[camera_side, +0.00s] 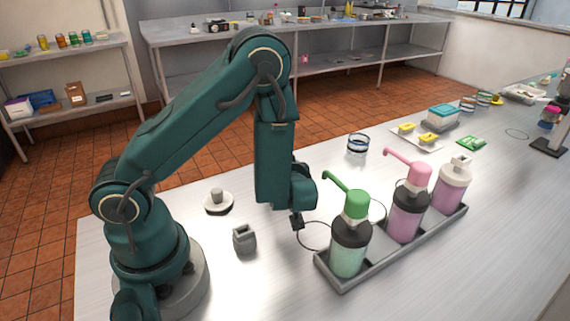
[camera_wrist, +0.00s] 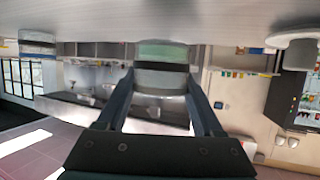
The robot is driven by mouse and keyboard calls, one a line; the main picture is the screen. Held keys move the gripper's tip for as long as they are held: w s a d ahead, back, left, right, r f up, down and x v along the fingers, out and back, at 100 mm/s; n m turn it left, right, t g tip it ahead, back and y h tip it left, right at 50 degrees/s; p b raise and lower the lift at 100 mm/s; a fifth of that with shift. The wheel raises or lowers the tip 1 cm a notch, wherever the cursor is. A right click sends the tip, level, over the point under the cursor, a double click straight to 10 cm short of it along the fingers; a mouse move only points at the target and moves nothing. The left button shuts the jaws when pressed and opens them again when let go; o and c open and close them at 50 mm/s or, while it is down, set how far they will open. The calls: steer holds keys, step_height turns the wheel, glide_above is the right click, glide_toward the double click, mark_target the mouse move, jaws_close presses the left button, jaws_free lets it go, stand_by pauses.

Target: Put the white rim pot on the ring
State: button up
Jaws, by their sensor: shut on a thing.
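My gripper (camera_wrist: 161,80) is shut on a pot (camera_wrist: 161,66) with a greenish part and a pale grey-white band. The wrist view is upside down, with the table at its top. The pot lies between the fingertips, close to the table surface; I cannot tell whether it touches. Thin dark ring outlines lie on the table: one (camera_side: 314,250) left of the green pump bottle, one (camera_side: 384,208) partly hidden behind the bottles, and one (camera_side: 517,129) at the far right. None visibly holds a pot.
A grey tray (camera_side: 398,253) holds three bottles, green (camera_side: 348,245), pink (camera_side: 407,215) and white-topped (camera_side: 451,187). A blue-banded pot (camera_side: 358,144) stands behind. A saucer (camera_side: 218,208) with a grey knob and a grey block (camera_side: 244,239) stand left. Table space between is clear.

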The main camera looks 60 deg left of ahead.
steer(key=shift+f, duration=1.1)
steer(key=shift+f, duration=0.1)
steer(key=shift+f, duration=0.1)
steer(key=o, duration=1.3)
steer(key=shift+o, duration=0.2)
